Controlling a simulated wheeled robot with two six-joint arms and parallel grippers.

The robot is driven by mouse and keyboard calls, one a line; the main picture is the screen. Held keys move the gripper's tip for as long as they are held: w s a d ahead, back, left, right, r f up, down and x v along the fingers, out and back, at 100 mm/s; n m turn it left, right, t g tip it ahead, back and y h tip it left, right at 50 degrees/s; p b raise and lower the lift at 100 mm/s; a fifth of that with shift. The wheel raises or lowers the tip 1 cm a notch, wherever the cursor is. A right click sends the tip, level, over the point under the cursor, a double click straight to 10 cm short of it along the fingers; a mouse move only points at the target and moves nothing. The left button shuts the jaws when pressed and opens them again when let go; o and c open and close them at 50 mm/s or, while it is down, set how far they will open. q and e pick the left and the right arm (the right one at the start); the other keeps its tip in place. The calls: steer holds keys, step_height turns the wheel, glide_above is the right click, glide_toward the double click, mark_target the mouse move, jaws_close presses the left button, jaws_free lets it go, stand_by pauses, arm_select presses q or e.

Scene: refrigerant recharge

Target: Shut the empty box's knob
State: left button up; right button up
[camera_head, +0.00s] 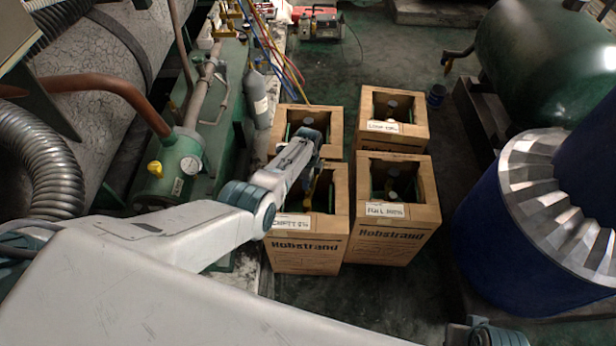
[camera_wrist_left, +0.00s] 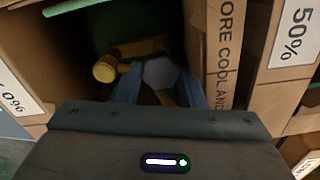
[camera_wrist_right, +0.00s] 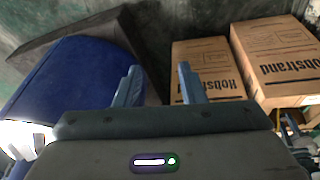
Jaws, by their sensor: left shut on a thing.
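Four cardboard Hobstrand boxes stand in two rows, each with an open top and a cylinder inside. The front left box (camera_head: 306,248) has a white label (camera_head: 292,222), too small to read surely in the head view. My left gripper (camera_wrist_left: 158,88) reaches down into this box. Its fingers are shut on a grey knob (camera_wrist_left: 160,72) on top of the cylinder; a brass fitting (camera_wrist_left: 105,68) sticks out to the left of the knob. The arm hides much of the box opening in the head view. My right gripper (camera_wrist_right: 158,84) is open and empty, away from the boxes.
The front right box (camera_head: 392,240), back right box (camera_head: 415,118) and back left box (camera_head: 330,118) stand close by. A green tank with a gauge (camera_head: 190,165) is at left. A blue cylindrical machine (camera_head: 510,235) is at right; it also shows in the right wrist view (camera_wrist_right: 75,80).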

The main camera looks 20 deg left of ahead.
arm_select(q)
steer(key=m, duration=0.2)
steer(key=shift+r+m, duration=0.1)
steer(key=shift+m, duration=0.3)
steer(key=m, duration=0.2)
steer(key=shift+d+m+p, duration=0.1)
steer(key=shift+m+p, duration=0.3)
steer(key=m, duration=0.4)
steer(key=shift+m, duration=0.5)
steer(key=shift+m+p, duration=0.3)
steer(key=shift+m, duration=0.5)
arm_select(e)
steer(key=x, duration=0.5)
steer(key=shift+s+d+f, duration=0.1)
steer(key=shift+s+f, duration=0.1)
steer(key=shift+s, duration=0.1)
arm_select(q)
steer(key=shift+m, duration=0.4)
arm_select(e)
steer(key=shift+s+f, duration=0.1)
steer(key=shift+s, duration=0.25)
